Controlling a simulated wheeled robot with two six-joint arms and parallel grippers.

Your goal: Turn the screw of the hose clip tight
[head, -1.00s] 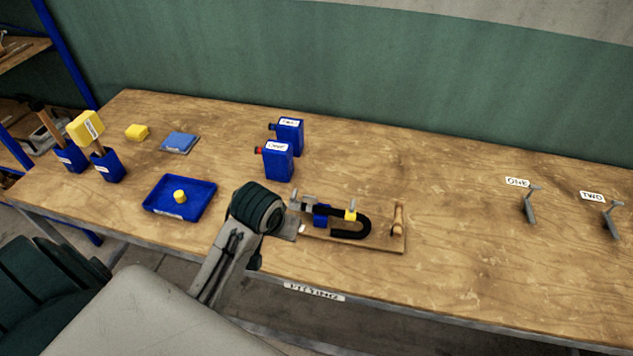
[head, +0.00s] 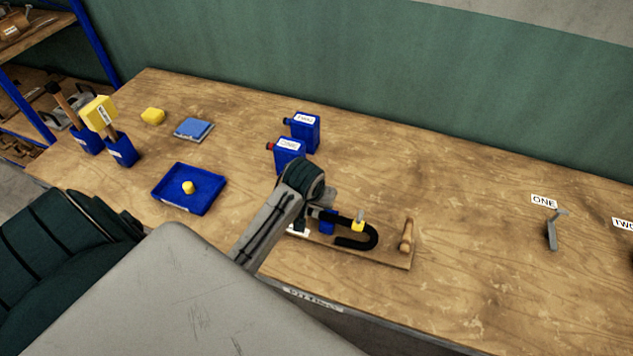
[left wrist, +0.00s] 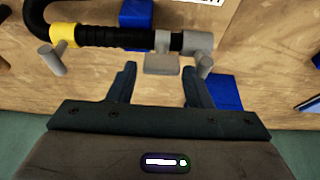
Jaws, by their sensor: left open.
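A black U-bent hose (head: 362,242) lies on a wooden board (head: 398,262) near the table's front edge. In the left wrist view, a grey band (left wrist: 162,42) with a flat grey tab (left wrist: 161,65) sits around the hose (left wrist: 112,39), beside a grey end fitting (left wrist: 198,43). A yellow band (left wrist: 65,36) with a grey pin (left wrist: 53,60) sits farther left; I cannot tell for certain which is the clip. My left gripper (left wrist: 158,75) is open and empty, its fingertips on either side of the tab, apparently just short of it. My right gripper is out of view.
Two blue cans (head: 303,132) stand behind my left wrist. A blue tray (head: 190,207) holding a yellow piece lies left of it. A wooden peg (head: 406,235) stands on the board. The table's middle right is clear.

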